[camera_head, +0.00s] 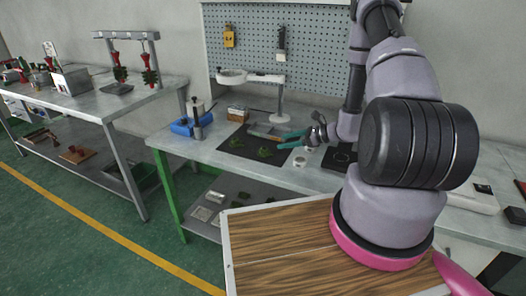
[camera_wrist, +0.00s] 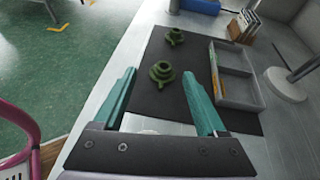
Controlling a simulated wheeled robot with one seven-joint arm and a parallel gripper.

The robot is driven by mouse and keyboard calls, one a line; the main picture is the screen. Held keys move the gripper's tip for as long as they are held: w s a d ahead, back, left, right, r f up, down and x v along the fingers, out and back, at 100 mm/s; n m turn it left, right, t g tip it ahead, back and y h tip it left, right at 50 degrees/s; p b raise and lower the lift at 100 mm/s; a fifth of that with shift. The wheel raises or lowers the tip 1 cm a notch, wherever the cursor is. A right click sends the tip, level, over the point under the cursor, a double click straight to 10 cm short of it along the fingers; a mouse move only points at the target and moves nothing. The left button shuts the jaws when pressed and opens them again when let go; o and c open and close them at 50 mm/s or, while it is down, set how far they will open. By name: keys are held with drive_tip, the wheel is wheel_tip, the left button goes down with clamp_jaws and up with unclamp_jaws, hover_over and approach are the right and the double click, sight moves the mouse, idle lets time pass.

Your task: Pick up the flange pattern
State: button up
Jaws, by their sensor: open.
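Two green flange patterns with stepped round bodies stand on a dark mat (camera_wrist: 150,98). The nearer flange pattern (camera_wrist: 162,73) lies ahead between the lines of my fingers in the wrist view; it also shows in the head view (camera_head: 265,153). The farther flange pattern (camera_wrist: 175,37) is beyond it, also visible in the head view (camera_head: 237,143). My gripper (camera_wrist: 159,76) has its teal fingers spread apart with nothing between them. In the head view my gripper (camera_head: 280,140) is above the bench, to the right of the nearer pattern. The fingers do not appear to touch either pattern.
A grey divided tray (camera_wrist: 241,104) lies on the mat, right of the patterns in the wrist view. A magnifier lamp (camera_head: 233,76), a blue container (camera_head: 182,127) and a pegboard (camera_head: 310,45) stand farther back. The bench's front strip (camera_head: 195,149) is clear.

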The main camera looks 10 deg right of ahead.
sight(265, 148)
drive_tip(key=f, duration=0.1)
drive_tip(key=f+m, duration=0.1)
drive_tip(key=shift+d+f+t, duration=0.25)
drive_tip(key=shift+f+t, duration=0.05)
drive_tip(key=shift+f, duration=0.05)
drive_tip(key=x, duration=0.4)
drive_tip(key=shift+w+a+f, duration=0.2)
drive_tip(key=shift+a, duration=0.05)
drive_tip(key=shift+x, duration=2.95)
drive_tip(key=shift+w+r, duration=0.1)
drive_tip(key=shift+w, duration=0.05)
clamp_jaws()
